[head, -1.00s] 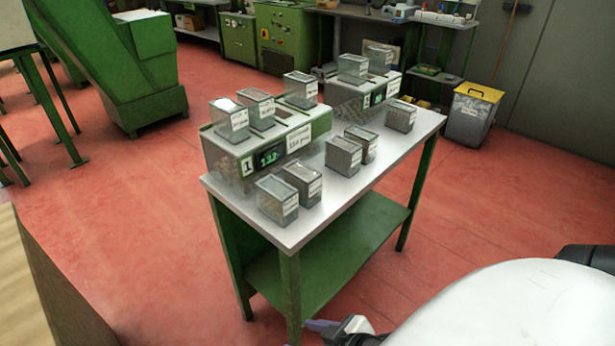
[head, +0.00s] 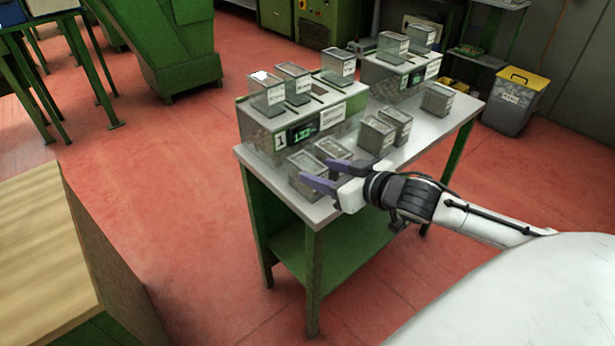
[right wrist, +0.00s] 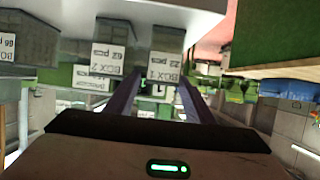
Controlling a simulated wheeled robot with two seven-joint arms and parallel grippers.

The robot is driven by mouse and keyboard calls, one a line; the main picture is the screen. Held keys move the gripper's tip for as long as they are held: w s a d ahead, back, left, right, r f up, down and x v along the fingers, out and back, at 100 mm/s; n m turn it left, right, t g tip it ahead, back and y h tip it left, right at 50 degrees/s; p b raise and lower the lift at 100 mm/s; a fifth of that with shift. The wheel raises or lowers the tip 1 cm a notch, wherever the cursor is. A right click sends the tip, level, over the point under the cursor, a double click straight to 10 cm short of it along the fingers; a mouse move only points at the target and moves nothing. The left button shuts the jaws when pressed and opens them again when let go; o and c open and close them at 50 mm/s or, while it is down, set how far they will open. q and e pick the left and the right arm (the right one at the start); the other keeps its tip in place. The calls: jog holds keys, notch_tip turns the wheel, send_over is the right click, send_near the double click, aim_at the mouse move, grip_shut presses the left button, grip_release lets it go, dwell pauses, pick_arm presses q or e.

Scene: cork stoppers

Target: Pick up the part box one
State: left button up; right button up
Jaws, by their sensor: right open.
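Part box one (head: 304,160) is a small clear-sided grey box at the table's near left corner; its lower part is partly hidden by my right gripper (head: 317,173) in the head view. In the right wrist view, which is upside down, its "BOX 1, 22 pcs" label faces me and the box (right wrist: 168,40) appears between the fingers of my right gripper (right wrist: 160,78). The right gripper is open, its purple fingers pointing at the box. Whether they touch it, I cannot tell. My left gripper is not in view.
Box two (right wrist: 98,28) stands close beside box one. A large container (head: 250,120) numbered 1, with a green display and boxes on top, stands just behind. More small boxes (head: 377,135) stand further along the white table (head: 420,150). A wooden surface (head: 45,260) is at left.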

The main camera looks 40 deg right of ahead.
aim_at(307, 169)
jog(key=shift+x, duration=2.7)
jog(key=shift+a+f, duration=0.15)
jog(key=shift+s, duration=0.1)
jog(key=c, duration=0.8)
